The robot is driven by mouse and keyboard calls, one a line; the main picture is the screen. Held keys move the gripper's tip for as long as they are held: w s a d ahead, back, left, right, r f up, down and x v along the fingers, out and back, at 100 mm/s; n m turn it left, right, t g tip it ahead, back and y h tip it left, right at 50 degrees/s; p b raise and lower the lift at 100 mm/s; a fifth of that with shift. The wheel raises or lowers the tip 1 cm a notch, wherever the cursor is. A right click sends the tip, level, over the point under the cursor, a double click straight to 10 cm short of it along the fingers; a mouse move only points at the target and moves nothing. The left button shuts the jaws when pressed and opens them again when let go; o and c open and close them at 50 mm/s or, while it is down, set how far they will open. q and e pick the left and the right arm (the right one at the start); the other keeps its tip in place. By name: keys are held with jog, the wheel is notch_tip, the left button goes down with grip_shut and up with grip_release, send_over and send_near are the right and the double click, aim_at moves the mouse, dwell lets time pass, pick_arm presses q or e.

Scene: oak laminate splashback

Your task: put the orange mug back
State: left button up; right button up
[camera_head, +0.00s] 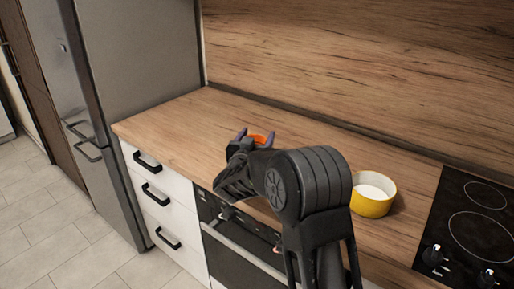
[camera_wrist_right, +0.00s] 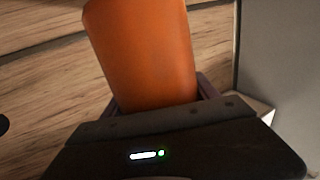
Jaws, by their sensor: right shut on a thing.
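The orange mug (camera_head: 257,138) shows as a small orange patch between the fingers of my right gripper (camera_head: 256,134), over the wooden counter. In the right wrist view the mug (camera_wrist_right: 148,55) fills the upper middle, a smooth orange wall that narrows toward the gripper. My right gripper (camera_wrist_right: 160,95) is shut on it. My arm hides most of the mug in the head view, and I cannot tell whether it touches the counter. My left gripper is not in view.
A yellow bowl (camera_head: 371,205), pale inside, stands on the counter (camera_head: 180,118) right of my arm. A black hob (camera_head: 470,235) lies at the far right. A grey fridge (camera_head: 140,60) stands at the left. The counter's left part is clear. A wooden splashback (camera_head: 360,60) rises behind.

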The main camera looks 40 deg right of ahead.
jog(key=shift+f, duration=1.8)
jog(key=shift+f, duration=0.1)
jog(key=shift+f, duration=0.15)
jog(key=o, duration=1.7)
jog(key=shift+a+r, duration=0.1)
jog(key=shift+r, duration=0.1)
jog(key=b+v, duration=0.1)
jog(key=v, duration=1.1)
